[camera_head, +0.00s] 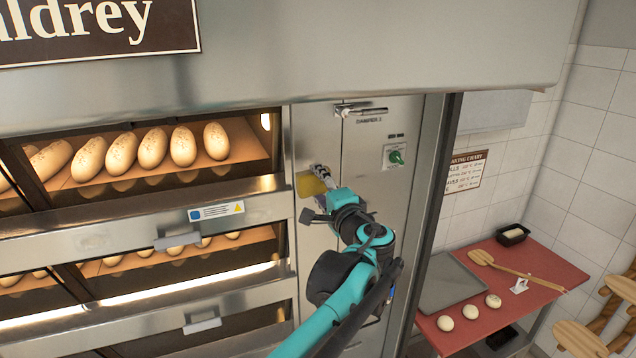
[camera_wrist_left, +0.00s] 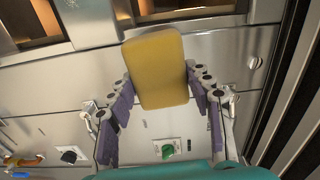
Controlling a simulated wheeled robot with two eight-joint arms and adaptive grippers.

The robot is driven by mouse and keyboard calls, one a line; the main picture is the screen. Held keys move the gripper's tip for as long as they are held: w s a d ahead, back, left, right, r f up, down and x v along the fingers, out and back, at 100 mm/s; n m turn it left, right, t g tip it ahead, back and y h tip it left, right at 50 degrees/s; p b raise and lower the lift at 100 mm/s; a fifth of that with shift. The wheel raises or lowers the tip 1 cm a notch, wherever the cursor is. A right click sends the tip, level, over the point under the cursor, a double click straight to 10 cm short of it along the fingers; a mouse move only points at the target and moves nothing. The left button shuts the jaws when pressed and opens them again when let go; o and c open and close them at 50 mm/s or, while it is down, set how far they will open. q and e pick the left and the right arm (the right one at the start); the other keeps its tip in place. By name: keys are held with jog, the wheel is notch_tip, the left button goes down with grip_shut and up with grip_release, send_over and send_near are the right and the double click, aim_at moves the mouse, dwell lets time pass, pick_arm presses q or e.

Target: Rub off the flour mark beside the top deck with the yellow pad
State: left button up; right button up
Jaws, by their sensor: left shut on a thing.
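The yellow pad (camera_head: 307,186) is against or very near the steel panel (camera_head: 310,130) just right of the top deck opening. My left gripper (camera_head: 322,184) is shut on the pad. In the left wrist view the yellow pad (camera_wrist_left: 156,72) sits between the two purple-padded fingers of my left gripper (camera_wrist_left: 160,92), its broad face showing. I cannot tell for sure whether the pad touches the panel. No flour mark can be made out; the pad and gripper hide part of the panel. My right gripper is not in view.
The top deck (camera_head: 150,150) holds several loaves and has a steel front ledge. A damper handle (camera_head: 362,110) and a green knob (camera_head: 397,157) project from the panel near my arm. A red table (camera_head: 545,300) with a tray (camera_head: 452,283) and dough balls stands at the right.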

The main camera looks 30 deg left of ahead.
aim_at(302, 164)
pick_arm(q)
jog(key=shift+w+a, duration=0.25)
jog(key=shift+a, duration=0.15)
jog(key=shift+x, duration=3.1)
jog(key=shift+b+x, duration=0.3)
jog(key=shift+x, duration=0.65)
jog(key=shift+d, duration=0.1)
jog(key=shift+w+d, duration=1.3)
jog(key=shift+w, duration=0.2)
jog(key=shift+a, duration=0.1)
jog(key=shift+s+a+r, duration=0.1)
jog(key=shift+s+a, duration=1.25)
jog(key=shift+s, duration=0.15)
